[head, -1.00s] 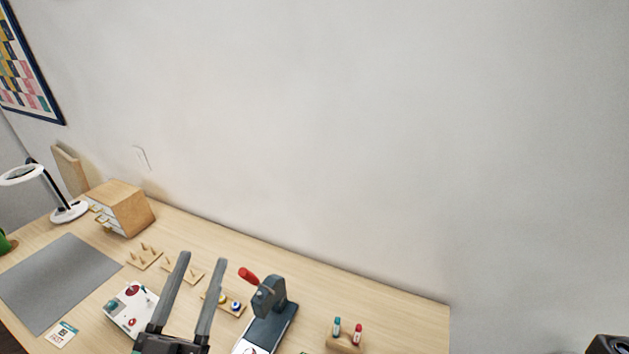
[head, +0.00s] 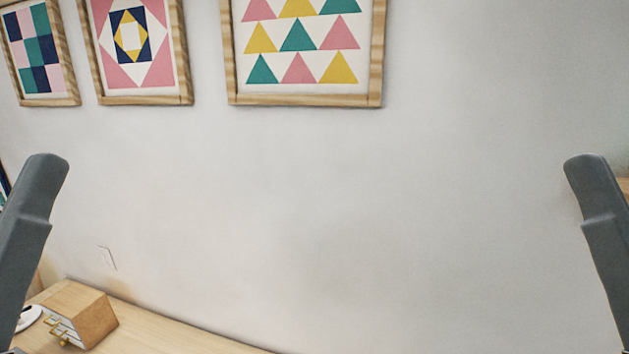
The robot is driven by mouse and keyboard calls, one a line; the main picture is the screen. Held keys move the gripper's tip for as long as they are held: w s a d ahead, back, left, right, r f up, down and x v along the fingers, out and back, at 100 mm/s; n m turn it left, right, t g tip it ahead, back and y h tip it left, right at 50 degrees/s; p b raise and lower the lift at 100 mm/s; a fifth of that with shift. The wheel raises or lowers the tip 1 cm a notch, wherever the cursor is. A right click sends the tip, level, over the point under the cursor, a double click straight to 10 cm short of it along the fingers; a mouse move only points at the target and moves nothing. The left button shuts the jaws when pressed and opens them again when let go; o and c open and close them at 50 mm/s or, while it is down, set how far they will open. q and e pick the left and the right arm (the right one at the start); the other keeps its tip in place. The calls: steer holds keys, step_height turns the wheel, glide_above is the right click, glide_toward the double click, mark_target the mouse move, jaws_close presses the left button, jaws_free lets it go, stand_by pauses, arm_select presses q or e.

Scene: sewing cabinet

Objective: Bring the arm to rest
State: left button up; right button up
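Nothing is seen held by either visible finger.
A small wooden drawer box (head: 88,315) with gold handles stands on the table (head: 165,335) at lower left, beside a white lamp base (head: 28,317). Framed pictures, one with triangles (head: 233,60), hang above. The wall (head: 350,220) between my fingers is clear.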

arm_select(q)
step_height(320, 180, up, 18)
steer(key=p, duration=1.4)
steer(key=shift+r+p, duration=0.15)
steer(key=shift+p, duration=0.2)
arm_select(e)
step_height(320, 180, up, 18)
steer(key=shift+r, duration=0.15)
arm_select(q)
step_height(320, 180, down, 46)
steer(key=b, duration=4.6)
arm_select(e)
step_height(320, 180, down, 46)
